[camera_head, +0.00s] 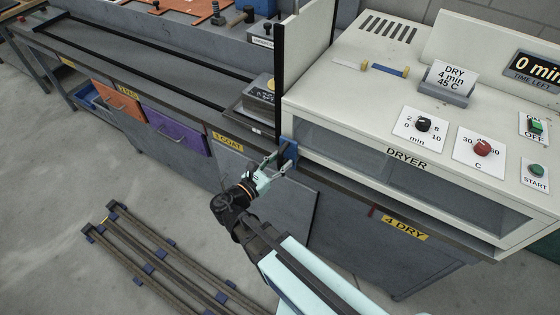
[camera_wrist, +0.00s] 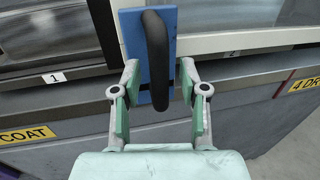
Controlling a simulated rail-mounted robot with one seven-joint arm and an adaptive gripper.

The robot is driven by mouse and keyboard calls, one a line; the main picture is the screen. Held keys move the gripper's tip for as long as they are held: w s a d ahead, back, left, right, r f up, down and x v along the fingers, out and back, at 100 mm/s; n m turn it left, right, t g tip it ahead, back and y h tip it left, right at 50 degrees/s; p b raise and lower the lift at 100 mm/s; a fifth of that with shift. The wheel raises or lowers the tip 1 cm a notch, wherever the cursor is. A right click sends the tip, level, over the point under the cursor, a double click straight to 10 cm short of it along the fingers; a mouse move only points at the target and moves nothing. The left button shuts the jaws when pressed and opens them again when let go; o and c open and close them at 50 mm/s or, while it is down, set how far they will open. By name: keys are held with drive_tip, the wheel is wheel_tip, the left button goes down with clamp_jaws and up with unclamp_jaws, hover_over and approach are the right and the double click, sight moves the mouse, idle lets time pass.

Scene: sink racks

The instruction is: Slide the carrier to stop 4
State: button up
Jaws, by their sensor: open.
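A blue plate (camera_head: 289,152) with a black upright handle stands at the dryer's left front corner; the plate (camera_wrist: 130,45) and its handle (camera_wrist: 157,65) fill the middle of the wrist view. I cannot tell whether it belongs to the carrier or the dryer. My gripper (camera_head: 276,164) is open, with its fingers (camera_wrist: 158,92) on either side of the handle's lower part; contact is unclear. A grey metal box (camera_head: 262,97), possibly the carrier, sits just left of the dryer, above the "COAT" label (camera_head: 228,142). The "4 DRY" label (camera_head: 405,228) is below the dryer, to the right.
The dryer (camera_head: 390,140) has knobs and buttons on top and a dark front window. A long dark track (camera_head: 150,65) runs left along the bench. Orange (camera_head: 117,101) and purple (camera_head: 175,131) drawer fronts are below it. A floor rail (camera_head: 160,255) lies in front.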

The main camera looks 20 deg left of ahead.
drive_tip(key=v, duration=1.1)
drive_tip(key=shift+s, duration=0.35)
drive_tip(key=shift+a, duration=0.15)
